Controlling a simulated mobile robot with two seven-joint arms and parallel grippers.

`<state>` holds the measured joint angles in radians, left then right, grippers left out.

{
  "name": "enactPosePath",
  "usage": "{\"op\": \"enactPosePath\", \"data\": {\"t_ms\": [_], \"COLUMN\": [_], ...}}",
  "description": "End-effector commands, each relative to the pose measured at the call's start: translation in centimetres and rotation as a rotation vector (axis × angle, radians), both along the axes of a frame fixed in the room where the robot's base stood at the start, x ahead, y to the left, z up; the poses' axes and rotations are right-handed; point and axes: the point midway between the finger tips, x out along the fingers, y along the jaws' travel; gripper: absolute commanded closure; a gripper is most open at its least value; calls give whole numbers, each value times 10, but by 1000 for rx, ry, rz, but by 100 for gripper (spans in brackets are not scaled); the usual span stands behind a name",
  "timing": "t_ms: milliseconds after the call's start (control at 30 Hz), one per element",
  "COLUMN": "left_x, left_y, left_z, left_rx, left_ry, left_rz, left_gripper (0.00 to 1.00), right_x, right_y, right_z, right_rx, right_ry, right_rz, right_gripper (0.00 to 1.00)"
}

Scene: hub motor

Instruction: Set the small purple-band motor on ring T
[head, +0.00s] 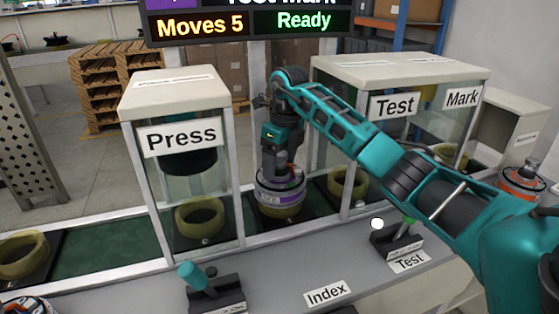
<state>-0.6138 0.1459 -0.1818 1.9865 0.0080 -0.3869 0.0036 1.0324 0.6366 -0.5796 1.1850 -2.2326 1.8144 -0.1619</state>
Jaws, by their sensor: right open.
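The purple-band motor (279,196) stands upright on the belt between the Press and Test cabinets, and a yellow ring shows around its lower part. My right gripper (281,172) is directly above the motor, pointing down at its top. The gripper is open; its fingertips are small and close to the motor's top, so contact is hard to tell. Another yellow ring (350,185) sits to the right, behind the glass of the Test cabinet (395,72). No letter T is readable on any ring. My left gripper is out of view.
The Press cabinet (172,82) stands left, with a yellow ring (199,222) inside. Another ring (20,258) lies far left. An orange-band motor (522,182) stands far right. The sign reads Moves 5, Ready.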

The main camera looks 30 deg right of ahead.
Motion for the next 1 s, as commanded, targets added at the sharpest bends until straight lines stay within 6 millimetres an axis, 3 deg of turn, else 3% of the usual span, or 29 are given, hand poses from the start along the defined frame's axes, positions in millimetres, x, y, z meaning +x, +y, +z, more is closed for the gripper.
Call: {"op": "enactPosePath", "data": {"t_ms": [267,700,1000], "left_x": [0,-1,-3], "left_y": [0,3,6], "left_z": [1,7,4], "left_rx": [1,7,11], "left_ry": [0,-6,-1], "left_rz": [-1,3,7], "left_gripper": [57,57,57], "right_x": [0,-10,-13], "right_y": [-1,-5,-5], "right_z": [11,98,121], "right_rx": [0,-1,0], "right_ry": [-2,-3,0], "right_rz": [0,-1,0], "right_gripper": [25,25,25]}}
